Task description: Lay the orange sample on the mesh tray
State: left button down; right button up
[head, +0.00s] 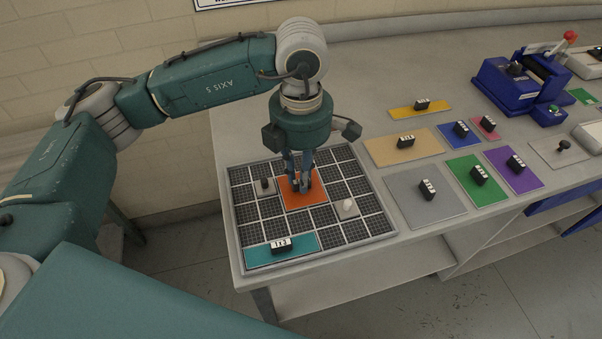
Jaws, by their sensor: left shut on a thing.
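The orange sample (302,199) is a flat orange piece at the upper middle of the dark mesh tray (356,231). My left gripper (303,184) points straight down over it, shut on the small dark grip at its middle. The sample appears to lie flat on the tray's grid; whether it fully touches the mesh I cannot tell. The gripper hides the sample's back part. My right gripper is not in view.
The tray also holds a teal sample (300,246) at its front left, plus a grey piece with a black knob (265,184) and one with a white knob (348,207). Several coloured samples, such as the green one (466,183), and a blue device (520,82) stand to the right.

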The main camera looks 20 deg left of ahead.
pick_arm(q)
jog(key=c, duration=1.6)
grip_release()
jog(key=shift+o, duration=0.2)
jog(key=shift+r, duration=0.1)
notch_tip(320, 180, up, 12)
